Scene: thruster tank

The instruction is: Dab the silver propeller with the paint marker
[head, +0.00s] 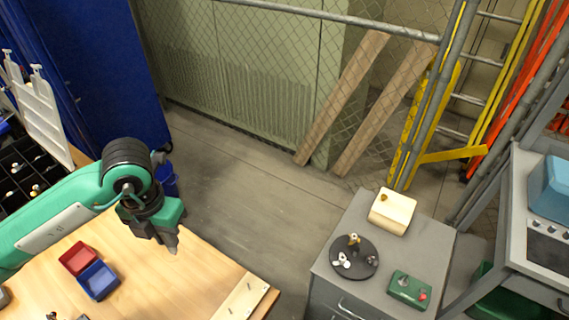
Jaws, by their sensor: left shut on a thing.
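My left gripper (166,238) hangs over the right part of the wooden table, pointing down. It is shut on a small grey thing (173,249); only its tip shows, so I cannot tell if it is the paint marker. A dark round disc (366,269) sits on the grey cabinet at the right. On it are small whitish, silvery pieces (343,260), which may include the silver propeller, and a brass-coloured piece (354,239). They are too small to tell apart. The gripper is well left of the disc. My right gripper is not in view.
The grey cabinet (334,240) also bears a cream block (392,212) and a green box (403,290) with a red knob. On the wooden table (150,285) are a red tray (79,258) and a blue tray (98,281). Open floor separates table and cabinet.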

